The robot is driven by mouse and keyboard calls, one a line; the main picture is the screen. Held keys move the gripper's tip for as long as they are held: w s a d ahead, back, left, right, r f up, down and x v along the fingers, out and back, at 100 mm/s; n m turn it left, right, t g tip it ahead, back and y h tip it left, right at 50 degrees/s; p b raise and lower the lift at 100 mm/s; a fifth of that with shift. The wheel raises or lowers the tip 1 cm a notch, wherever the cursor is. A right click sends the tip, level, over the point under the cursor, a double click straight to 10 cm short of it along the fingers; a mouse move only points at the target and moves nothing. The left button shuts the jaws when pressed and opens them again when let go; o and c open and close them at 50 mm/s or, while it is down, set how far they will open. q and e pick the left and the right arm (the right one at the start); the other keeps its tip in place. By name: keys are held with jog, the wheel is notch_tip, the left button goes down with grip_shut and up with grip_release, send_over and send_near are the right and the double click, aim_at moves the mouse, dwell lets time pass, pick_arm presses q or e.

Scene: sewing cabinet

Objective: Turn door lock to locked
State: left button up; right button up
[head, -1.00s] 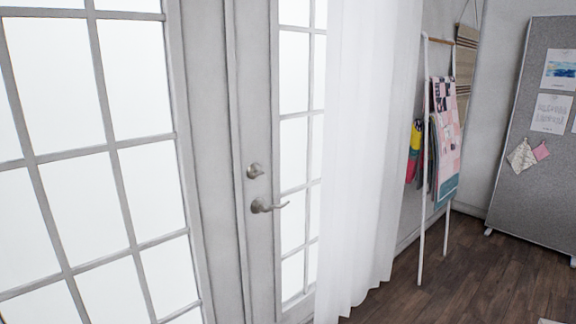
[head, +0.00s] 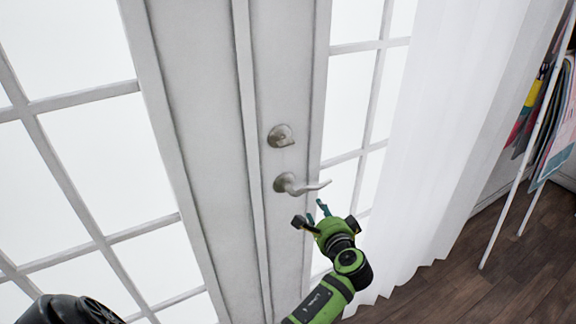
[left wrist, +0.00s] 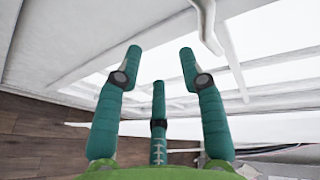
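The door lock (head: 281,136) is a round metal rosette with a small turn piece, on the white door frame in the head view. The piece seems to stick out to the right; its exact angle is hard to tell. The lever handle (head: 301,185) sits just below and points right. In the left wrist view, a pale lever-like piece (left wrist: 208,25) shows at the top. My left gripper (head: 311,213) is just below the handle, its green-teal fingers spread and empty, apart from the lock. Its open fingers also show in the left wrist view (left wrist: 160,68). My right gripper is out of view.
The white double door has glass panes (head: 85,150) on the left and a narrower glazed part on the right. A white curtain (head: 470,130) hangs right of the handle. Beyond it stands a white rack (head: 530,160) with fabrics on the dark wood floor (head: 470,295).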

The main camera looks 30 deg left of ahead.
pick_arm(q)
notch_tip(320, 180, up, 9)
jog(key=a+n+y, duration=0.2)
jog(key=n+g+y, duration=0.2)
jog(key=y, duration=0.1)
send_near(286, 141)
jog(key=w+a+f, duration=0.1)
jog(key=a, duration=0.1)
jog(key=p+x, duration=0.2)
jog(key=x, duration=0.4)
jog(key=shift+w+a+r, duration=0.1)
jog(key=shift+a+r, duration=0.1)
jog(key=shift+w+a+f, duration=0.15)
jog(key=shift+w+a, duration=0.15)
jog(key=shift+a, duration=0.2)
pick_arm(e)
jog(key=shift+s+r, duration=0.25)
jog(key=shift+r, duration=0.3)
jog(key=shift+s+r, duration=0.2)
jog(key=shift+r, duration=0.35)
pick_arm(q)
grip_shut()
